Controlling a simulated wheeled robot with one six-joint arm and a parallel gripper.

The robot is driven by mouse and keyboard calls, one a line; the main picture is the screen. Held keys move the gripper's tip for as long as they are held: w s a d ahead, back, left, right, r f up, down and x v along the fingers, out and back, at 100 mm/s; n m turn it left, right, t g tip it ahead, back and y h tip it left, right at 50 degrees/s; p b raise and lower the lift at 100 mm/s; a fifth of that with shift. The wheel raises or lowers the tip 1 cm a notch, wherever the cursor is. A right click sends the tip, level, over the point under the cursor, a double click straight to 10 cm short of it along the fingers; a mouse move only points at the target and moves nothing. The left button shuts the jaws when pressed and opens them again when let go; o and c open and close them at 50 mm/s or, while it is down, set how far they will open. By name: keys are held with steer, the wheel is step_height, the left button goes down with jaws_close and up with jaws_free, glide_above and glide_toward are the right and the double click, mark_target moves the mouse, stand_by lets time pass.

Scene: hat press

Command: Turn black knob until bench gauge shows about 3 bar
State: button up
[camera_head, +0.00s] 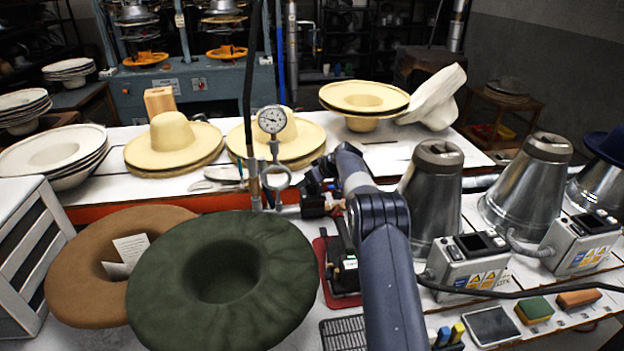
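The bench gauge (271,120) is a small round white dial on a thin upright pipe behind the green hat. Its face is toward me, but the needle and numbers are too small to read. A grey ring-shaped fitting (276,178) sits on the pipe below it. A dark, knob-like part (314,205) is on the pipework to the right of the pipe; I cannot be sure it is the black knob. My arm reaches up from the bottom and bends toward this pipework. My gripper (318,184) is dark and small beside it; its fingers are not clear, and contact cannot be told.
A green felt hat (222,279) and a brown hat (85,265) lie in front of the gauge. Metal cones (434,195) and control boxes (468,265) stand right of my arm. Cream hats (175,142) fill the white table behind. A black cable hangs beside the gauge.

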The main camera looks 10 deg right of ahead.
steer(key=shift+c, duration=0.2)
steer(key=c, duration=0.9)
steer(key=shift+c, duration=0.2)
steer(key=shift+m+b, duration=0.3)
steer(key=shift+b, duration=0.05)
steer(key=shift+m+t+h+b, duration=0.35)
steer(key=shift+m+t+h, duration=0.05)
steer(key=shift+m+h, duration=0.5)
steer(key=shift+r+m+h+p, duration=0.1)
steer(key=shift+m+h+p, duration=0.3)
steer(key=shift+m+h, duration=0.45)
steer(key=shift+m+t+h+p, duration=0.3)
steer(key=shift+m+h, duration=0.55)
steer(key=shift+m, duration=0.6)
